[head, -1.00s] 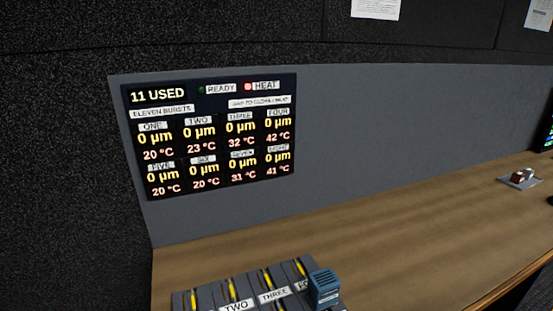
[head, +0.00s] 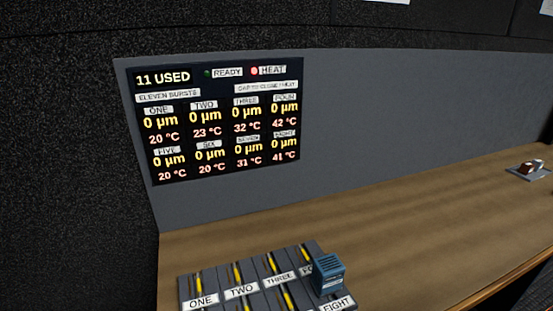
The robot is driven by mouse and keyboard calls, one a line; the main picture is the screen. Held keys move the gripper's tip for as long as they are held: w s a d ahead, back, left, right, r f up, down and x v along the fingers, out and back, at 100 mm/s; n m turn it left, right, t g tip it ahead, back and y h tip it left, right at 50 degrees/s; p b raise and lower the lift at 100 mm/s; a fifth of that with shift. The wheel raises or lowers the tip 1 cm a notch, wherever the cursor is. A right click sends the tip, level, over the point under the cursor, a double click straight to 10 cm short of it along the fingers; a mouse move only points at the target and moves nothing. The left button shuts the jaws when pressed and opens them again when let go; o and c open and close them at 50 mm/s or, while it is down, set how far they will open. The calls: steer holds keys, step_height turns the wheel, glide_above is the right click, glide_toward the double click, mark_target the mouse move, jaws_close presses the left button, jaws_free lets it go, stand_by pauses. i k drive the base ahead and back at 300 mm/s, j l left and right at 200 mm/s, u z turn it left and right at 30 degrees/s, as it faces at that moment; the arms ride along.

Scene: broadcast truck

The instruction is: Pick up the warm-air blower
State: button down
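What looks like the warm-air blower (head: 329,275) is a small blue box with a slotted, grille-like face. It stands at the right end of a grey labelled rack (head: 254,291), partly covering the label beside THREE. The rack has yellow strips and white labels ONE, TWO, THREE and EIGHT; its near part is cut off by the bottom edge. My gripper is not in the head view.
The rack stands on a wooden desk (head: 420,215). A display panel (head: 215,120) on the grey backboard reads 11 USED, with a lit red HEAT lamp. A small tray (head: 528,172) with little items sits at far right. The desk between is clear.

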mark_target(327, 271)
steer(key=i+j+z, duration=0.1)
steer(key=z, duration=0.25)
steer(key=i+j+z, duration=0.15)
steer(key=z, duration=0.2)
steer(key=i+j+z, duration=0.15)
steer(key=z, duration=0.2)
